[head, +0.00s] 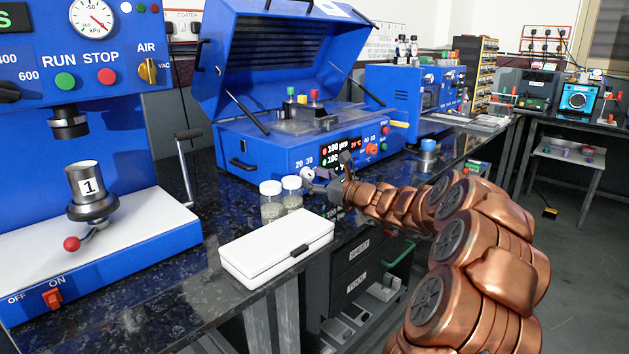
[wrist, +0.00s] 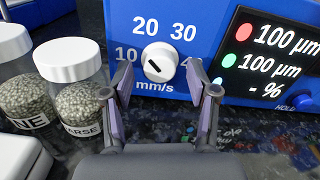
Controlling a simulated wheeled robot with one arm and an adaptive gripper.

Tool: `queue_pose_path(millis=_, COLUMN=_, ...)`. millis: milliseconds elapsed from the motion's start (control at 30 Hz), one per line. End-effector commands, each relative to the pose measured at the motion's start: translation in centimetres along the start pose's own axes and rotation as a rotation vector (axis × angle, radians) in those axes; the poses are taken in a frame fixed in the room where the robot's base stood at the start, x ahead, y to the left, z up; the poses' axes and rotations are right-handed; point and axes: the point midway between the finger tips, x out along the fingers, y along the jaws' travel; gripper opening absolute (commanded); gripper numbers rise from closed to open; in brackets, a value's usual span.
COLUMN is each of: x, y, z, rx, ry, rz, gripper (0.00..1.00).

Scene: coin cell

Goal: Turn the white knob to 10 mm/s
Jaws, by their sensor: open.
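The white knob (wrist: 158,62) is on the blue front panel of the machine, above the "mm/s" label. The numbers 10, 20 and 30 are printed around it, and a number at its right is partly hidden by my finger. Whether the fingertips reach the knob's depth is unclear. The knob also shows small in the head view (head: 308,173).
Two white-capped jars (wrist: 72,75) of grey grains stand close at the left. A lit display (wrist: 275,52) and a "HOLD" knob (wrist: 303,101) are at the right. A white case (head: 277,247) lies in front on the dark bench (head: 160,305).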

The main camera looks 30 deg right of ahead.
Motion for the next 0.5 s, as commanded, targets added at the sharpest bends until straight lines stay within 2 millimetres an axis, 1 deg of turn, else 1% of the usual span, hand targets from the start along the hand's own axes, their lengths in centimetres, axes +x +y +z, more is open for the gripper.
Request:
queue_pose_path(millis=233, x=0.1, y=0.02, z=0.07, rx=0.0, ry=-0.001, rz=0.0, gripper=0.59)
queue_pose_path(millis=267, x=0.1, y=0.02, z=0.06, rx=0.0, ry=-0.001, rz=0.0, gripper=0.57)
queue_pose_path(millis=500, x=0.09, y=0.01, z=0.07, rx=0.0, ry=-0.001, rz=0.0, gripper=0.32)
